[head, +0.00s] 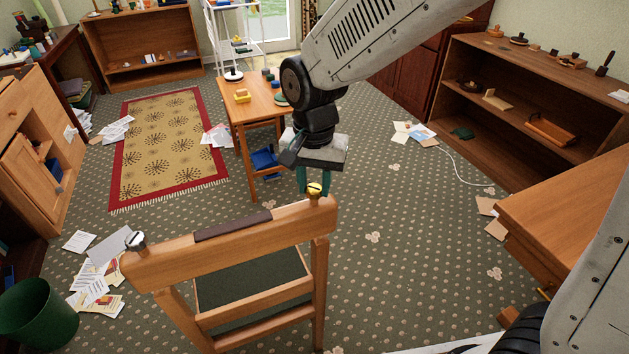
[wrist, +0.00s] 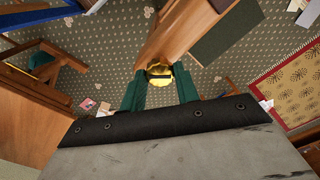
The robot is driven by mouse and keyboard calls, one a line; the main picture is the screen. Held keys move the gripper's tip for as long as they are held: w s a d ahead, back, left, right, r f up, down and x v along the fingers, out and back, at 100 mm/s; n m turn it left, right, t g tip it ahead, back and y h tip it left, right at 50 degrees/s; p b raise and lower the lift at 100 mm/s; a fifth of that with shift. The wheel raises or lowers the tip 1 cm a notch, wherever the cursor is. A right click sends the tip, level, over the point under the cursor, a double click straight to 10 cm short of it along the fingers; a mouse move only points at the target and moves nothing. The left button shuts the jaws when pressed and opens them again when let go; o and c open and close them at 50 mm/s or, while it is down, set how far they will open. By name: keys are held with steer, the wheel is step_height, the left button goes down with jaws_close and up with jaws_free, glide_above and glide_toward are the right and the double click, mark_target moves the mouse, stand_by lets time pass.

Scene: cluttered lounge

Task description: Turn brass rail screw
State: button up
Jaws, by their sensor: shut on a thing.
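The brass rail screw (head: 315,189) sits on top of the wooden rail (head: 262,229), near the rail's right end. The rail is part of a wooden chair-like frame with a dark seat panel. My gripper (head: 313,187) comes down from above with its green fingers on the screw. In the wrist view, the brass screw head (wrist: 160,73) is between the two green fingers of my gripper (wrist: 161,80), which are shut on it. The screw's shaft is hidden. A silver screw (head: 135,240) stands at the rail's left end.
A small wooden table (head: 254,104) stands behind the rail, with small items on it. A patterned rug (head: 168,143) lies to its left. A low bookcase (head: 505,112) and a desk edge (head: 560,215) are at right. Papers (head: 97,270) and a green bin (head: 38,314) are at lower left.

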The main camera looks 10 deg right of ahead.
mark_target(314, 188)
steer(key=n, duration=1.1)
steer(key=shift+n, duration=2.1)
steer(key=o, duration=1)
steer(key=shift+r, duration=0.1)
step_height(314, 188, up, 8)
steer(key=shift+f, duration=0.15)
